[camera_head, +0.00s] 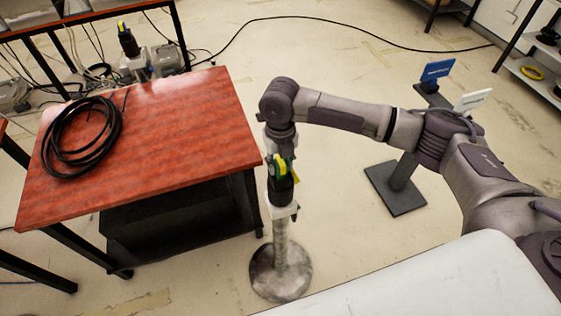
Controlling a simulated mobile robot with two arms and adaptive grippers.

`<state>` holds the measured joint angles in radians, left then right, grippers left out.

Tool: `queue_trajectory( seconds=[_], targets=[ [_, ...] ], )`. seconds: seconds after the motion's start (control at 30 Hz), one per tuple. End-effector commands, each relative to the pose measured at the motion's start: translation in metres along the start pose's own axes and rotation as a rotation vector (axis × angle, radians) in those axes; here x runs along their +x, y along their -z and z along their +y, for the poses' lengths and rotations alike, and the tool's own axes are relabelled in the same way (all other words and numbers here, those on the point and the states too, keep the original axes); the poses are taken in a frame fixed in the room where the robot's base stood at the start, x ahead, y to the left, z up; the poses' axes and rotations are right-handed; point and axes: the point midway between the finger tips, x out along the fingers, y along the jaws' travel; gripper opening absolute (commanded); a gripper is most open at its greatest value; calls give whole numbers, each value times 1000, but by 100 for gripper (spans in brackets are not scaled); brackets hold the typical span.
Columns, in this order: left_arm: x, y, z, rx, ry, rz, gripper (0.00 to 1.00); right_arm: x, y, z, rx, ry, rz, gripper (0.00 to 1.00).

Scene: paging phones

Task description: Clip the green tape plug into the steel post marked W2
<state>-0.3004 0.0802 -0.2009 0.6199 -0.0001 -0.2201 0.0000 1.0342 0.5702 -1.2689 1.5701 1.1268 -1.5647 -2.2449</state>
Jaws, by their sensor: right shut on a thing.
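My right gripper (281,160) hangs down from its arm in the middle of the picture and is shut on the green tape plug (284,184). The plug is upright, with a black body and green and yellow at its top. Directly below it is a white fitting (284,211) on top of a steel post (280,243) with a round, stained base on the floor. The plug overlaps the fitting in this view; I cannot tell whether it is seated. No W2 mark is readable. My left gripper is out of view.
A red-topped table (185,130) with a coiled black cable (82,138) stands close left of the post. A blue sign (437,70) and a white sign (474,100) stand to the right. Another black plug with yellow (128,40) is at the back left. A cable crosses the floor behind.

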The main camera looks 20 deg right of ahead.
Motion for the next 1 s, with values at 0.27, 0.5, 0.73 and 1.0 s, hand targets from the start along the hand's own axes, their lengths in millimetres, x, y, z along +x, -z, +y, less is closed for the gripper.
queue_trajectory(
  seconds=[0.27, 0.5, 0.73, 1.0],
  targets=[
    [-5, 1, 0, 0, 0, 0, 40, -2, 0, 0, 0, -1, 0, 0],
    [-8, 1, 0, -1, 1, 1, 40, -1, 0, 0, 0, -1, 0, 0],
    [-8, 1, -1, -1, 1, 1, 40, 0, 0, 0, 0, -1, -1, 0],
    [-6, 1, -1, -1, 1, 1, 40, 4, 0, 0, 0, -1, -1, 0]
  ],
)
